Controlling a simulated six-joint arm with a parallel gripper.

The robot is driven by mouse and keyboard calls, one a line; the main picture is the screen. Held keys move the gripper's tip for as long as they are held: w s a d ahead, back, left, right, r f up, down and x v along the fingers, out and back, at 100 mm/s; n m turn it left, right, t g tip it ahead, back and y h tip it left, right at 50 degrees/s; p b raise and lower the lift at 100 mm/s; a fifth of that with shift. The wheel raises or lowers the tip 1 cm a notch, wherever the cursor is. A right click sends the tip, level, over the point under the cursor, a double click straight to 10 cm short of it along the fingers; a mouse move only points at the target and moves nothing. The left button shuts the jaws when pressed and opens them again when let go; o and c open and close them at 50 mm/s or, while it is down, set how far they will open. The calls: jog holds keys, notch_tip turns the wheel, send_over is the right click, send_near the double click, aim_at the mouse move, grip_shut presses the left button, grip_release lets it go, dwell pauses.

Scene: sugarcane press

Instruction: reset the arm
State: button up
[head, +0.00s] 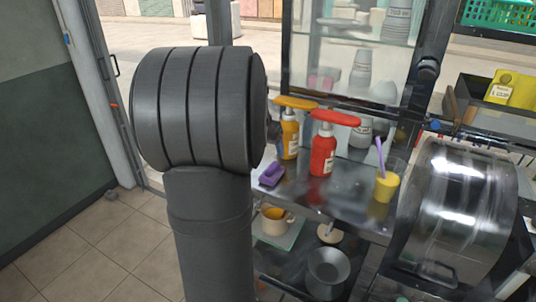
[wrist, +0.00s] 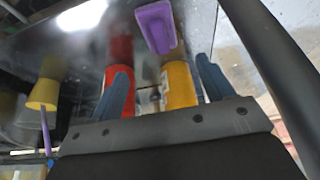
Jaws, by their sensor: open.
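My gripper (wrist: 163,86) shows in the wrist view as two blue fingers set wide apart. It is open, with nothing held between the fingers. Beyond them are a red bottle (wrist: 118,62) and a yellow bottle (wrist: 180,84), with a purple block-like item (wrist: 156,27) near the top. In the head view my large grey arm stands left of centre and hides most of the gripper. The yellow bottle (head: 290,136), the red bottle (head: 322,155) and the purple item (head: 272,174) are on the metal counter to its right.
A yellow cup (head: 386,186) with a purple stick stands on the counter (head: 345,185). A shiny metal drum (head: 462,215) is at the right. A glass cabinet (head: 350,55) is behind. A lower shelf holds a yellow mug (head: 273,222) and a grey bowl (head: 328,268). Tiled floor is open at left.

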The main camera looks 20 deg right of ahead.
aim_at(272, 167)
jog(key=shift+r, duration=0.2)
jog(key=x, duration=1.2)
jog(key=shift+f, duration=0.2)
notch_tip(272, 167, up, 2)
jog(key=shift+s+r, duration=0.1)
jog(key=shift+r, duration=0.75)
jog(key=shift+f, duration=0.1)
